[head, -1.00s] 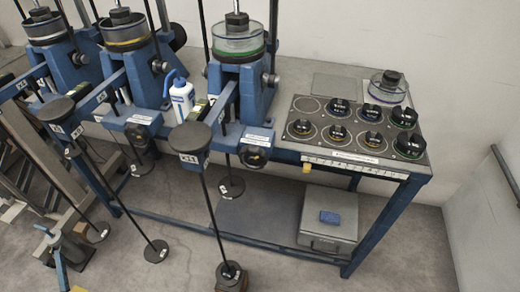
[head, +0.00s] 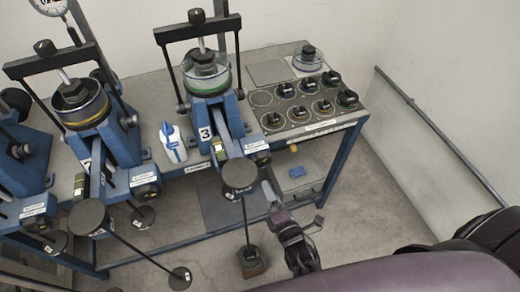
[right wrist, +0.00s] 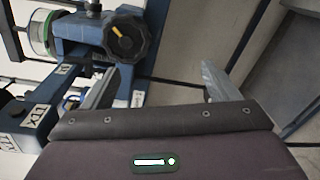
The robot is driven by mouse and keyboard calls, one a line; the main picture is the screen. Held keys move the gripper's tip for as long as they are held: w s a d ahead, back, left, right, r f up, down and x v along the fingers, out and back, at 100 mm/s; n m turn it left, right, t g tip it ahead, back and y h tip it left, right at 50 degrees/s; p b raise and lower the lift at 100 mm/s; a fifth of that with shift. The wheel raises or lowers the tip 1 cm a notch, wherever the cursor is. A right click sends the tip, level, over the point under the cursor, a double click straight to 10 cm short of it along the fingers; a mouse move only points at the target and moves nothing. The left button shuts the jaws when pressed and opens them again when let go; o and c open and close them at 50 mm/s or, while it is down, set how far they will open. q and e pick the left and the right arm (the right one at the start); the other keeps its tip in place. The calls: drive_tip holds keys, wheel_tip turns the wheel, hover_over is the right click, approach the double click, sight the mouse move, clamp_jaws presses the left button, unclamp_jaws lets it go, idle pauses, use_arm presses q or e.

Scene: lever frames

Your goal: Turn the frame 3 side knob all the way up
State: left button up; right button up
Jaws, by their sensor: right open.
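Frame 3 (head: 207,90) is the blue lever frame marked "3", with a green-banded clear dish on top. Its side knob (head: 262,158) is dark and round, on the right side of the frame near the table's front edge. In the right wrist view the black, lobed knob (right wrist: 128,38) has a yellow mark pointing to the upper left. My right gripper (head: 293,196) is open and empty, in front of and below the knob. In the right wrist view its fingers (right wrist: 162,68) are spread wide; the knob lies beyond the left finger, not between them. My left gripper is not in view.
A black round weight disc (head: 239,174) on frame 3's lever stands left of my right gripper. A white and blue bottle (head: 172,142) is left of frame 3. A panel of several round pieces (head: 305,103) lies to the right. A wall rail (head: 440,135) runs along the right.

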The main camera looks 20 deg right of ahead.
drive_tip(key=n+t, duration=0.1)
approach(262, 164)
drive_tip(key=w, duration=0.1)
drive_tip(key=w+b, duration=0.2)
drive_tip(key=w, duration=0.3)
drive_tip(key=w+b, duration=0.2)
drive_tip(key=w, duration=0.2)
drive_tip(key=shift+w+a+f+b, duration=0.15)
drive_tip(key=shift+w+f+b, duration=0.05)
drive_tip(key=shift+w+b, duration=0.2)
drive_tip(key=shift+r+p, duration=0.1)
drive_tip(key=shift+p, duration=0.2)
drive_tip(key=shift+c, duration=1)
drive_tip(key=c, duration=1.1)
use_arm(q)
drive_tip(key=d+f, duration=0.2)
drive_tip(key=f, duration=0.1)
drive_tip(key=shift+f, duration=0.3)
use_arm(e)
drive_tip(key=shift+w, duration=0.1)
